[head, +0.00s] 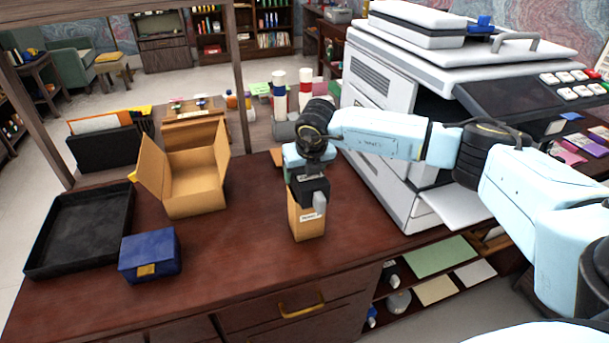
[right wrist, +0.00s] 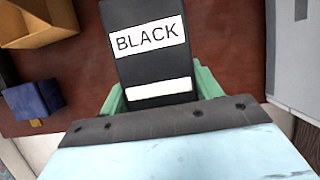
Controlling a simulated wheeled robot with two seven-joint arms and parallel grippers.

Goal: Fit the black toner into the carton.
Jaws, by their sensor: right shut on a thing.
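The black toner (right wrist: 155,66) fills the middle of the right wrist view, a dark block with a white label reading BLACK. The green fingers of my right gripper (right wrist: 161,90) are shut on its two sides. In the head view my right gripper (head: 308,178) points down above the desk, with a dark block at its fingers. Directly below is a narrow tan carton (head: 305,228) with a small white label. I cannot tell whether the toner's lower end is inside it or just above it. My left gripper is not in view.
An open cardboard box (head: 195,190) with raised flaps stands left. A blue box (head: 149,254) and a black tray (head: 82,232) lie further left. A large white printer (head: 385,140) stands close on the right. The desk (head: 235,255) is clear in front.

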